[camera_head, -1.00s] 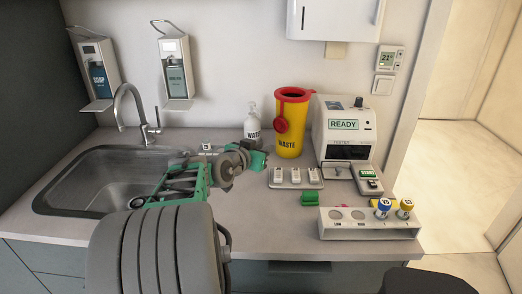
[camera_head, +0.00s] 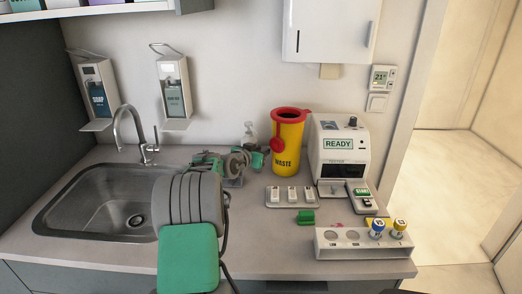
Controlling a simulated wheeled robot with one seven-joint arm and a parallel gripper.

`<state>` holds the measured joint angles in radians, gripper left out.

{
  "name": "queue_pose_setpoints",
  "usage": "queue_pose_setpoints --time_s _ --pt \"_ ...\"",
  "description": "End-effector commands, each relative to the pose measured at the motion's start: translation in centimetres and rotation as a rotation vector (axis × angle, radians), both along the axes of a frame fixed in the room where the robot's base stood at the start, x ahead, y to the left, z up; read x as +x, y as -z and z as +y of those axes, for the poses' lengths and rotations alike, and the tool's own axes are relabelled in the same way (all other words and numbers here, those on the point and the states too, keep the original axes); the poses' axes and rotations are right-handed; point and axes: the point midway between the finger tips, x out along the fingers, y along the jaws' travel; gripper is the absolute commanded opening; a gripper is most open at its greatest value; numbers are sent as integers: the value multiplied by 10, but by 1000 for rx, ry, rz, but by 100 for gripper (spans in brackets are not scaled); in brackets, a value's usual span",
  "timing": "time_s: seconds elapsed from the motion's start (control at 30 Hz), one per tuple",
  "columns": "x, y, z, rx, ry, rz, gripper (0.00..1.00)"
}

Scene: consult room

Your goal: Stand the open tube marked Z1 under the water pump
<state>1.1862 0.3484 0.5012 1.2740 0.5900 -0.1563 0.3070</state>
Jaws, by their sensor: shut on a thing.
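The water pump (camera_head: 249,131), a pale bottle with a pump head, stands at the back of the counter, left of the yellow waste bin. My gripper (camera_head: 254,160) is right in front of it and covers its lower part. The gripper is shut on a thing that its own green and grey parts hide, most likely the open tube. The Z1 mark cannot be seen.
The yellow waste bin (camera_head: 288,146) with a red rim stands close right of the pump. Behind the rack is the tester (camera_head: 338,150), reading READY. A tray (camera_head: 291,204) with white pieces and a green block (camera_head: 306,217) lie in front. The sink (camera_head: 70,213) is left.

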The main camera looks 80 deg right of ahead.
Motion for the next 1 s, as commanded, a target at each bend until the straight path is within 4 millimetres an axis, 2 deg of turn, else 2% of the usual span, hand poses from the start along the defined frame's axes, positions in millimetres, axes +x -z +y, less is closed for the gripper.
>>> queue_pose_setpoints --time_s 0.33,0.37,0.43,0.77,0.87,1.0 --pt "0 5 0 -4 0 -1 0" --pt "0 3 0 -5 0 -2 27" --pt "0 2 0 -4 0 -1 33" --pt "0 -4 0 -5 0 -2 34" --pt "4 -5 14 -6 -2 -3 34" --pt "13 -15 47 -7 -3 -3 34"
